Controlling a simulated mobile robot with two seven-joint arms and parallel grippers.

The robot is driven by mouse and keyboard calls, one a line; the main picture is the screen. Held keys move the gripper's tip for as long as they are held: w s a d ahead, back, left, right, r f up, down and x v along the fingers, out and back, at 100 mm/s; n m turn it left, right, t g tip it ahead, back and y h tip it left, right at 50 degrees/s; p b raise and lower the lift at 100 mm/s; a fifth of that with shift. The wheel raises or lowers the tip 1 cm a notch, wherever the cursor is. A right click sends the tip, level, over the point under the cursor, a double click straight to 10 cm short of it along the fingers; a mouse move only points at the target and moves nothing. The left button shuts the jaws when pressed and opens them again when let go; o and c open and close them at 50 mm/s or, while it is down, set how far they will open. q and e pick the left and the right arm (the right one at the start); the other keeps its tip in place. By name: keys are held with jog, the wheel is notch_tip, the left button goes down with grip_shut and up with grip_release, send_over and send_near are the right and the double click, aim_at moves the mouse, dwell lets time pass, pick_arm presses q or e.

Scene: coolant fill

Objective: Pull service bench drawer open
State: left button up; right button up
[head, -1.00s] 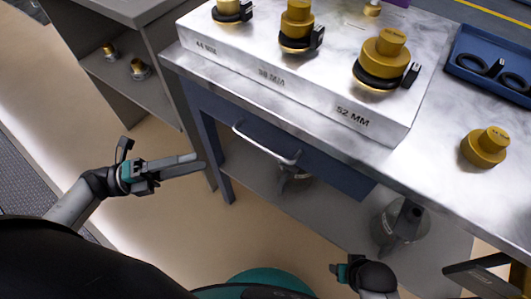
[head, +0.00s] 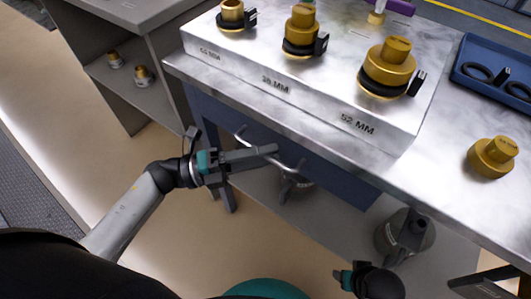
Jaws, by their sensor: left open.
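The service bench drawer has a blue front (head: 330,178) under the marble-look top. It looks closed, and a silver bar handle (head: 296,166) crosses its left part. My left gripper (head: 268,157) is open, with its grey fingers reaching right to the handle. The fingers cover the middle of the bar in the head view. I cannot tell whether they touch it or whether the bar lies between them. Part of my right arm's end (head: 343,279) shows at the bottom edge; its finger state is unclear.
A pale block (head: 260,80) with brass caps stands on the bench top (head: 440,165). A loose brass cap (head: 492,157) and a blue tray (head: 478,87) are to the right. A grey canister (head: 404,237) stands below the drawer. A grey shelf unit (head: 150,65) is at left.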

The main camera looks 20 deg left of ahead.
pick_arm(q)
jog(key=shift+d, duration=0.15)
grip_shut()
dwell(0.4)
dwell(1.0)
